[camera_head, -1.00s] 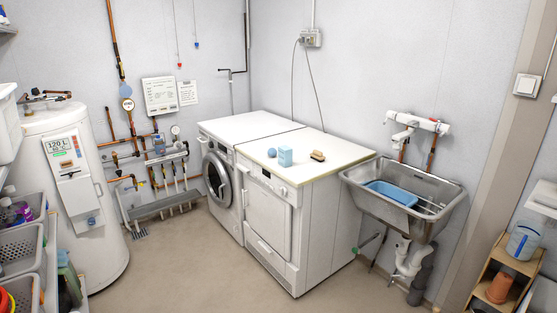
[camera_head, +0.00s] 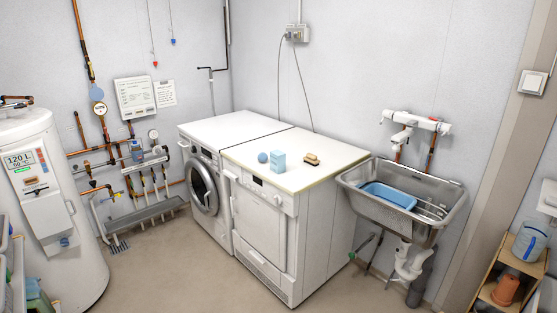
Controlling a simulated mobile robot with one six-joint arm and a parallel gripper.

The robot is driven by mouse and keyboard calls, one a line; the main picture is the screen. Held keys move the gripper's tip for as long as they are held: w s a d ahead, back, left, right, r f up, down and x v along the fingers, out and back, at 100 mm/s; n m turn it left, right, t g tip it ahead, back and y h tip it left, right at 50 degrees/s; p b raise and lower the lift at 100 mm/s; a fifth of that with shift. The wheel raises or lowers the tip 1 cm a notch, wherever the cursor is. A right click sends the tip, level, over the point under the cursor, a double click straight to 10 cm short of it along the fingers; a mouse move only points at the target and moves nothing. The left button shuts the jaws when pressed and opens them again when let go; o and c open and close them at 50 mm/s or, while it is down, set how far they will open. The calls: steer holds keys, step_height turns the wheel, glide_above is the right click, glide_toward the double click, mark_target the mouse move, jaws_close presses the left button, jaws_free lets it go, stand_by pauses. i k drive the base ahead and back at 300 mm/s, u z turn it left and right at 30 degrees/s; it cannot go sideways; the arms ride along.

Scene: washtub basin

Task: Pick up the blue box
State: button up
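A small light-blue box (camera_head: 278,162) stands upright on the white top of the right-hand machine (camera_head: 318,160), near its front left part. A blue ball (camera_head: 262,157) sits just left of the box, and a brown brush (camera_head: 312,159) lies to its right, apart from it. My gripper is not in the view.
A metal washtub (camera_head: 350,183) with a blue basin (camera_head: 388,195) in it stands right of the machines. A washing machine (camera_head: 205,185) adjoins on the left. A white water tank (camera_head: 75,240) is at far left, a wooden shelf (camera_head: 484,290) at lower right. The floor (camera_head: 185,270) in front is clear.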

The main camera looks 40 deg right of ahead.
mark_target(277, 158)
steer(key=u, duration=0.25)
steer(key=i, duration=1.5)
steer(key=u, duration=0.45)
